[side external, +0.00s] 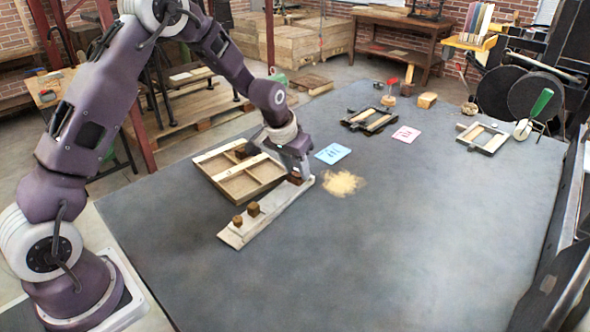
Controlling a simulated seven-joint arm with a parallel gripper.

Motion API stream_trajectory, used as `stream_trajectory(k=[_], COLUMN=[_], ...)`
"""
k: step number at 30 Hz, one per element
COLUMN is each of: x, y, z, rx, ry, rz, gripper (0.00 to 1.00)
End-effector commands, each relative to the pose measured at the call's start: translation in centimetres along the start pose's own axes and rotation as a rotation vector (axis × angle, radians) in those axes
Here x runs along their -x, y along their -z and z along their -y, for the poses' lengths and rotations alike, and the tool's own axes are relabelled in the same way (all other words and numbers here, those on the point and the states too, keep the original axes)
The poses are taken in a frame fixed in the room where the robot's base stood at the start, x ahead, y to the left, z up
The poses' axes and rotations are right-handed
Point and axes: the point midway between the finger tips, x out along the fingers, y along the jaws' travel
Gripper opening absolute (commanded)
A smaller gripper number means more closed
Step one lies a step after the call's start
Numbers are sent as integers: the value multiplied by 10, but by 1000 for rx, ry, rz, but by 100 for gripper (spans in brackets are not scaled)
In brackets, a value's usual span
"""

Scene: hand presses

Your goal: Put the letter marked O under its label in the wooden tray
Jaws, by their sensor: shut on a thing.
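My gripper (297,176) points down over the far right end of a pale wooden board (240,236). It is shut on a small brown letter block (294,180), which is partly hidden by the fingers. I cannot tell whether the block is lifted or still touches the board. Another brown block (253,209) and a smaller brown block (238,221) stand on the board's near left part. The wooden tray (262,183), divided into compartments with a pale label strip, lies just behind the board. No letters are readable on the blocks or labels.
A blue card (333,153) and a sawdust-coloured patch (343,183) lie right of my gripper. The table's front right is clear.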

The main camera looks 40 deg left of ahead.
Motion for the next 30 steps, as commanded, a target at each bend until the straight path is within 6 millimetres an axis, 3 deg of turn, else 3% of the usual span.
stream_trajectory(k=[3, 8, 11, 17, 21, 30], x=[32, 64, 76, 91, 69, 13], y=[17, 30, 33, 25, 11, -9], z=[2, 5, 23, 76, 89, 88], rx=[3, 6, 38, 143, 169, 167], ry=[4, 7, 23, 71, 82, 82], rz=[-16, -18, -23, -40, -39, -41], gripper=[0, 0, 0, 0, 0, 0])
